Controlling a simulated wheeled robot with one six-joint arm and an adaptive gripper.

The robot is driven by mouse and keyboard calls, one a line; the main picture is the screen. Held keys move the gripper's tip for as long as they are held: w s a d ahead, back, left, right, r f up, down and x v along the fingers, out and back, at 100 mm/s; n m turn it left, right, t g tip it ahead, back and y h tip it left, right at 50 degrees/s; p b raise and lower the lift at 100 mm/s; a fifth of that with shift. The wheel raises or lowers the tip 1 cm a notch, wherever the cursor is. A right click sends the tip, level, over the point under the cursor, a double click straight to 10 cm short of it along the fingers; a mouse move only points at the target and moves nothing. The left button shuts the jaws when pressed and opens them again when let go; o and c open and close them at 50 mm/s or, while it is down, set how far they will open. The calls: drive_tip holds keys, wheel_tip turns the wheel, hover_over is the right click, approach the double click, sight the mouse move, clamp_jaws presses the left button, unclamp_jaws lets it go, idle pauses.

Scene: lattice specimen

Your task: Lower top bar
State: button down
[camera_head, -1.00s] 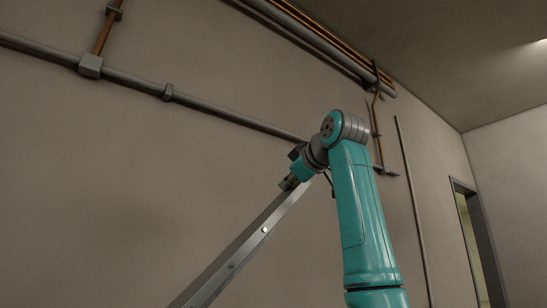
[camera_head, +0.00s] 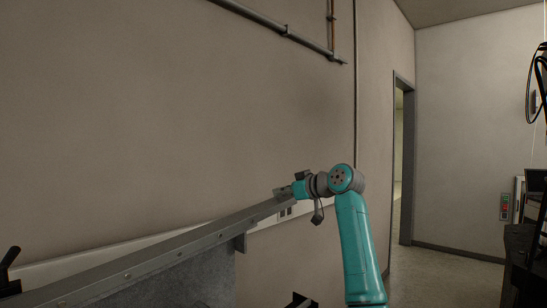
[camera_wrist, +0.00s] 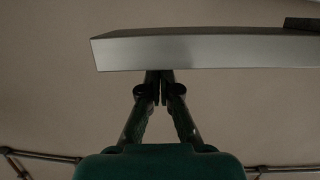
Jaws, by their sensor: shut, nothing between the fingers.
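The top bar (camera_head: 165,257) is a long grey metal bar with small round holes or bolts along its side. In the head view it slopes gently up from the lower left to its far end by my gripper (camera_head: 284,192). In the wrist view the bar (camera_wrist: 200,52) spans the picture just beyond my fingertips (camera_wrist: 160,76). The fingers are together with nothing between them. The tips touch or nearly touch the bar's edge; the exact contact is hidden.
A grey panel (camera_head: 190,283) stands under the bar. A black handle (camera_head: 9,265) is at the far left. Behind is a plain wall with pipes (camera_head: 285,30). Open floor and a doorway (camera_head: 403,150) lie to the right, with a dark bench (camera_head: 520,245) at the right edge.

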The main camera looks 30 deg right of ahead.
wheel_tip(320, 180, down, 10)
drive_tip(key=m, duration=0.1)
drive_tip(key=shift+w+d, duration=0.15)
drive_tip(key=shift+d, duration=0.3)
drive_tip(key=shift+r, duration=0.1)
drive_tip(key=r, duration=0.4)
drive_tip(key=shift+s+d+r, duration=0.2)
drive_tip(key=shift+s, duration=0.1)
drive_tip(key=v, duration=0.9)
drive_tip(key=shift+s, duration=0.15)
